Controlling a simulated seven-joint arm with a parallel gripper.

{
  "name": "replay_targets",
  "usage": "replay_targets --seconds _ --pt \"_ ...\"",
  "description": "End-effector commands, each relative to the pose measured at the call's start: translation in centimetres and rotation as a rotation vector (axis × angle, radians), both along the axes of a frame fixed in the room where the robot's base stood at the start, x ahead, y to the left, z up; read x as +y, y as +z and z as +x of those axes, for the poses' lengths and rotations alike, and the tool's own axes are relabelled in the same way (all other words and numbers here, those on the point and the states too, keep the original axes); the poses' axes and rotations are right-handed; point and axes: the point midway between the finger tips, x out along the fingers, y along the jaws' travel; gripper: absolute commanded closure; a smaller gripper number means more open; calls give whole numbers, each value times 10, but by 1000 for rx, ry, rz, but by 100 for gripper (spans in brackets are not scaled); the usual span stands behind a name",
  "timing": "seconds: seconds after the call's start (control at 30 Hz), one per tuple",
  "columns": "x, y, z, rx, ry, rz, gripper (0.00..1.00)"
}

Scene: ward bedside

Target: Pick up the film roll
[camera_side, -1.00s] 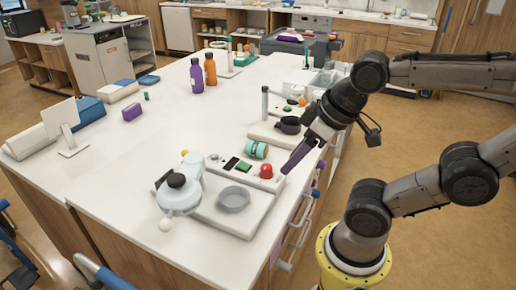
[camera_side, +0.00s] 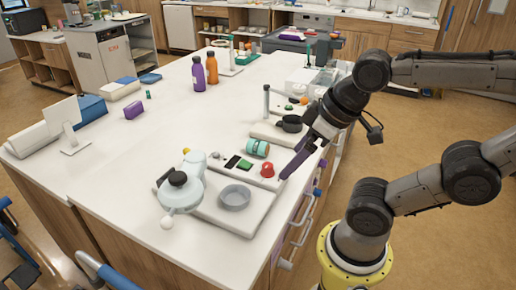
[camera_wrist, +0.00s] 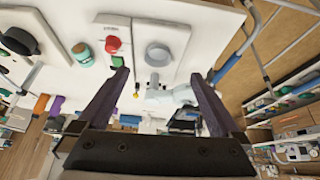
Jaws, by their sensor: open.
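A teal cylinder with brownish end bands, which looks like the film roll (camera_side: 257,148), lies on its side on the white table behind the red knob. It also shows in the wrist view (camera_wrist: 82,54), to the left of my left finger. My gripper (camera_wrist: 160,76) is open and empty, its two purple fingers spread wide. In the side view my gripper (camera_side: 287,174) hangs near the table's right edge, in front of and to the right of the roll, apart from it.
A red knob (camera_side: 267,170) stands close to the fingertips in the side view. A grey dish (camera_side: 235,196) and a white device with a black knob (camera_side: 178,179) stand nearer. A black pan (camera_side: 289,124) is behind the roll.

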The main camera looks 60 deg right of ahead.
Motion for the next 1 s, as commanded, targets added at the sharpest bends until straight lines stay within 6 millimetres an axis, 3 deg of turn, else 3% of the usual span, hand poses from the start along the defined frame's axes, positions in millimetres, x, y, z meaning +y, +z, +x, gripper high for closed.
replay_targets --seconds 0.13,0.27,0.57,0.77,0.87,1.0 --pt "0 3 -1 6 188 -100 0" --pt "0 25 11 -11 448 -244 0" --pt "-23 66 75 78 1005 -538 0" --pt "-67 70 139 189 1355 -643 0" --pt "-100 59 171 243 1507 -652 0" --pt "-154 29 206 300 1634 -606 0"
